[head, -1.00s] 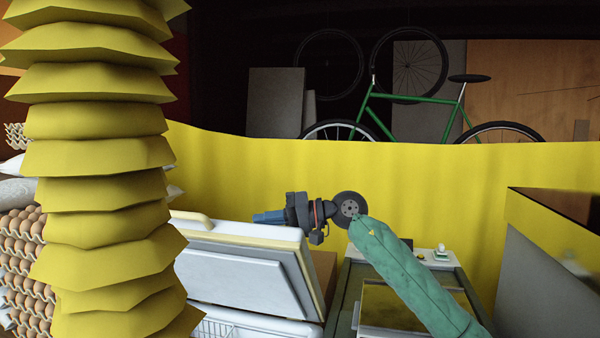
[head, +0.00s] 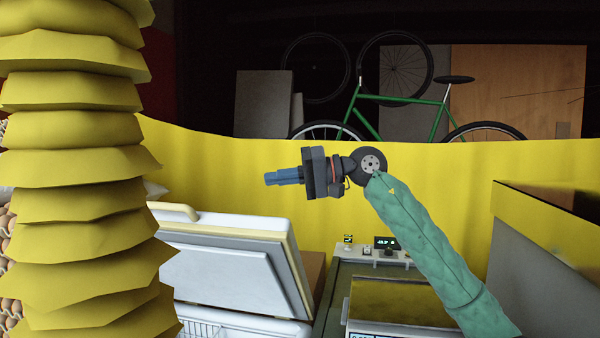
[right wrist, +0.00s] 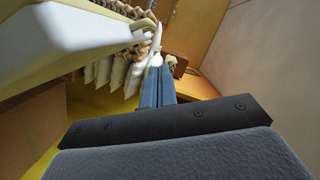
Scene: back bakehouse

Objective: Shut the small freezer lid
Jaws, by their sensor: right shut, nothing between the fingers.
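The small freezer lid (head: 225,262) stands open and tilted back above the white freezer body (head: 240,328) in the head view. Its inner side faces me, and a pale handle (head: 172,210) shows at its upper left edge. My right gripper (head: 268,178) is shut and empty, its blue fingers pointing left, above the lid's top edge and apart from it in the picture. In the right wrist view the shut fingers (right wrist: 158,75) point forward, with the lid (right wrist: 60,45) at upper left. My left gripper is not in view.
A yellow bellows column hides the left side. Egg trays (head: 12,290) stand behind it. Right of the freezer is a green-edged machine (head: 345,285) with a small display. A yellow-topped grey panel (head: 540,240) stands at far right. A yellow curtain (head: 440,190) and green bicycle (head: 405,100) are behind.

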